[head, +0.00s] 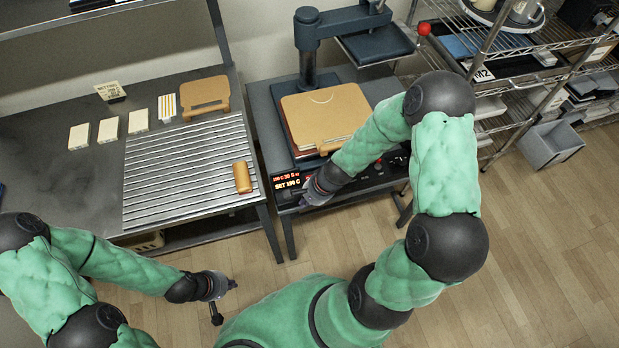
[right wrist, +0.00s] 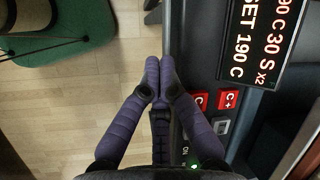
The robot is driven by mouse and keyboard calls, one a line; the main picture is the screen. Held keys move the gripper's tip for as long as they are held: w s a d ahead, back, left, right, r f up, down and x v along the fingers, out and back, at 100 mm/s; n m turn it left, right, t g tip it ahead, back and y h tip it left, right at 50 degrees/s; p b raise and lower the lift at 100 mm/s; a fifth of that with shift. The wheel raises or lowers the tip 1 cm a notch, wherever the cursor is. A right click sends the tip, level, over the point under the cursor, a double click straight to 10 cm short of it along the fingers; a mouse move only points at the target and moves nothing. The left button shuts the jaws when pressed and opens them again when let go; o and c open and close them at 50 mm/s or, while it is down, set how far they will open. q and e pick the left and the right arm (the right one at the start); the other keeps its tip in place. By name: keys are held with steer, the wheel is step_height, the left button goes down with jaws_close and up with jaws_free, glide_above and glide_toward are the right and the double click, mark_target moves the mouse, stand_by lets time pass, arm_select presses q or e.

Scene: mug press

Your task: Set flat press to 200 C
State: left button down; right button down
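The flat press (head: 308,52) stands on a dark table, with a tan pad on its bed. Its front display (head: 286,181) reads "SET 190 C" and, above, 190 C 30 S; the right wrist view shows the same display (right wrist: 258,38). The red C+ button (right wrist: 229,98) is clear. A second red button (right wrist: 202,100) is partly hidden by a finger. My right gripper (right wrist: 160,62) is shut and empty, its fingertips together by the panel's front edge, left of both buttons. In the head view it hangs at the panel front (head: 308,201). My left gripper (head: 229,284) is away from the press, over the floor.
A grey button (right wrist: 221,127) and a lit green lamp (right wrist: 194,167) sit near the red buttons. A slatted table (head: 190,170) with a tan roller (head: 242,177) stands left of the press. A wire shelf (head: 545,70) stands right. The floor in front is open.

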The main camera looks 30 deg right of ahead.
steer(key=w+d+r+m+t, duration=0.5)
steer(key=w+d+r+m, duration=0.1)
steer(key=r, duration=0.4)
steer(key=shift+w+d+r+m+y, duration=0.2)
steer(key=shift+w+r+m+y, duration=0.2)
steer(key=shift+w+m, duration=0.25)
steer(key=shift+s+f+b, duration=0.1)
steer(key=shift+f+b, duration=0.1)
steer(key=shift+b, duration=0.1)
steer(key=b, duration=0.6)
glide_toward(305, 177)
steer(key=w, duration=0.1)
steer(key=w+a+f, duration=0.2)
steer(key=w, duration=0.1)
steer(key=shift+w+a+f, duration=0.1)
steer(key=shift+a+f, duration=0.05)
steer(key=shift+f+b, duration=0.4)
steer(key=shift+b, duration=0.05)
steer(key=shift+f+b, duration=0.45)
steer(key=shift+b, duration=0.1)
steer(key=shift+f+b, duration=0.45)
steer(key=shift+b, duration=0.1)
stand_by(0.4)
steer(key=shift+r, duration=0.1)
steer(key=shift+r+p, duration=0.6)
steer(key=shift+r, duration=0.2)
